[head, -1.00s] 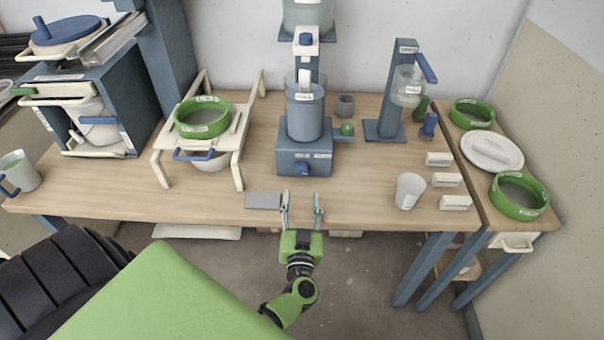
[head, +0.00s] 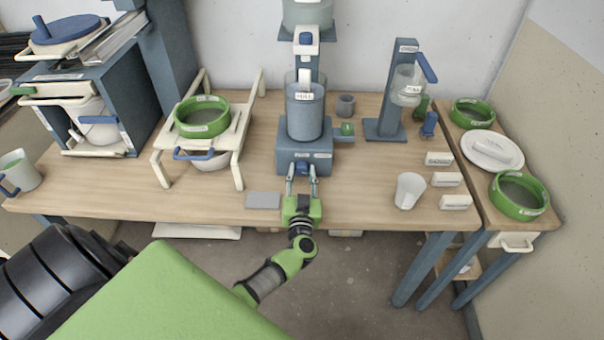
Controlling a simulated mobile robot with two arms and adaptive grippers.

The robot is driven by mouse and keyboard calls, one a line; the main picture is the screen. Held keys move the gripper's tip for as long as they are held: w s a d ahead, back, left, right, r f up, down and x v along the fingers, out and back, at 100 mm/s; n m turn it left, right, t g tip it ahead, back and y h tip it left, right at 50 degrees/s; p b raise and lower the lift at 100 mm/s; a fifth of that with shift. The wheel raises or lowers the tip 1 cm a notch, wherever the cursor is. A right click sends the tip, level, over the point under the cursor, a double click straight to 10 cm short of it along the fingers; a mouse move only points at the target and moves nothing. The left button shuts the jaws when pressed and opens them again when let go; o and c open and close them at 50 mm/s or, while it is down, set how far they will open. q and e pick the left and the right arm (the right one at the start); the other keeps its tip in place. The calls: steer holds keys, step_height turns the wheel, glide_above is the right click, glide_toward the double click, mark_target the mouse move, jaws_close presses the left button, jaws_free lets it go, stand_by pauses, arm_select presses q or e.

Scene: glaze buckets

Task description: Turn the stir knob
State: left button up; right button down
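The blue stir knob (head: 302,167) sits low on the front of the blue mixer base (head: 318,155), at the table's middle. The mixer's blue bucket (head: 305,118) stands upright on the base, above the knob.
A grey flat plate (head: 263,200) lies left of my gripper near the table (head: 345,205) edge. A white cup (head: 409,190) and several white blocks (head: 447,180) are to the right. A white rack with a green ring (head: 202,117) stands left.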

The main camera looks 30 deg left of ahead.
arm_select(q)
steer(key=c, duration=0.4)
steer(key=shift+c, duration=0.2)
steer(key=shift+n, duration=0.4)
steer(key=n, duration=0.2)
steer(key=shift+n, duration=0.4)
steer(key=n, duration=0.3)
steer(key=shift+s+f, duration=0.1)
steer(key=n, duration=0.3)
steer(key=shift+a, duration=0.1)
steer(key=n+b, duration=0.1)
steer(key=n, duration=0.3)
steer(key=shift+f+n, duration=0.1)
steer(key=shift+n, duration=0.2)
steer(key=n+b, duration=0.1)
steer(key=n, duration=0.2)
steer(key=shift+n+h, duration=0.3)
steer(key=shift+h, duration=0.1)
